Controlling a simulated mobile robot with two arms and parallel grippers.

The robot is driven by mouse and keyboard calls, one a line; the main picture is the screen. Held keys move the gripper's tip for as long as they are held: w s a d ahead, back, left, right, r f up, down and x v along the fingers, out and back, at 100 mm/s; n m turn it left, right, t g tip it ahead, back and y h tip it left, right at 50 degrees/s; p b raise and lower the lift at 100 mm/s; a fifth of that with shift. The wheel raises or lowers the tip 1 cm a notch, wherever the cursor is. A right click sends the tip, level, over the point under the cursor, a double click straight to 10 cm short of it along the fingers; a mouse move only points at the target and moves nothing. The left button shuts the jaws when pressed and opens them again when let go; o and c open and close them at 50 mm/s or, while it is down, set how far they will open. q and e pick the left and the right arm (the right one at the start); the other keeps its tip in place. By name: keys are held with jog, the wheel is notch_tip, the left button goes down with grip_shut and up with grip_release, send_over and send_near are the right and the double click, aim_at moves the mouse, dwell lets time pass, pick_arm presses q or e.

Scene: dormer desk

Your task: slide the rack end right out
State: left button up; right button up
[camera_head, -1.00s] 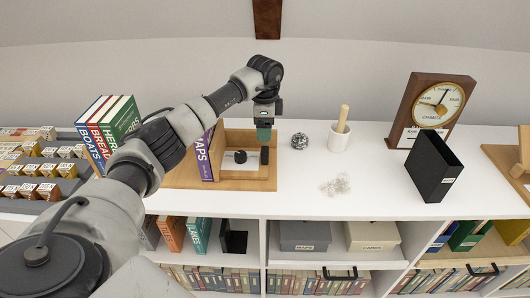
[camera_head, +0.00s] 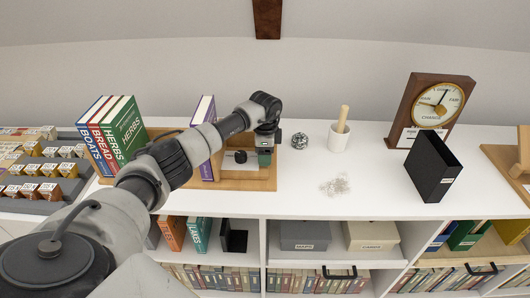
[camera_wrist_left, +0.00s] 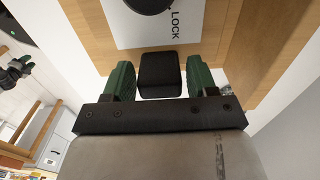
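The wooden book rack (camera_head: 228,185) stands on the white top, left of centre. Its right end is a low wooden rack end (camera_head: 256,172) with a black lock knob (camera_head: 240,156), on a plate that reads LOCK (camera_wrist_left: 137,35) in the wrist view. A black block-shaped handle (camera_wrist_left: 160,76) is on this end. My left gripper (camera_head: 264,157) is down at the handle. In the wrist view its green fingers (camera_wrist_left: 160,85) stand on either side of the handle, with narrow gaps visible. The head view hides most of the handle. My right gripper is not in view.
A purple book (camera_head: 204,115) leans near upright beside the rack end; HERBS (camera_head: 126,128), BREAD and BOATS stand further left. Right of the rack are a wire ball (camera_head: 299,141), a mortar (camera_head: 338,138) and a clear pile (camera_head: 335,186). Bare white top lies between.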

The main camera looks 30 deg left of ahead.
pick_arm(q)
grip_shut()
jog(key=w+d, duration=0.2)
jog(key=d, duration=0.1)
jog(key=w+d+b, duration=0.1)
jog(key=d, duration=0.1)
jog(key=shift+w, duration=0.1)
jog(key=shift+r, duration=0.1)
jog(key=shift+o, duration=1.3)
grip_release()
jog(key=shift+d, duration=0.15)
jog(key=shift+r, duration=0.25)
notch_tip(320, 180, up, 10)
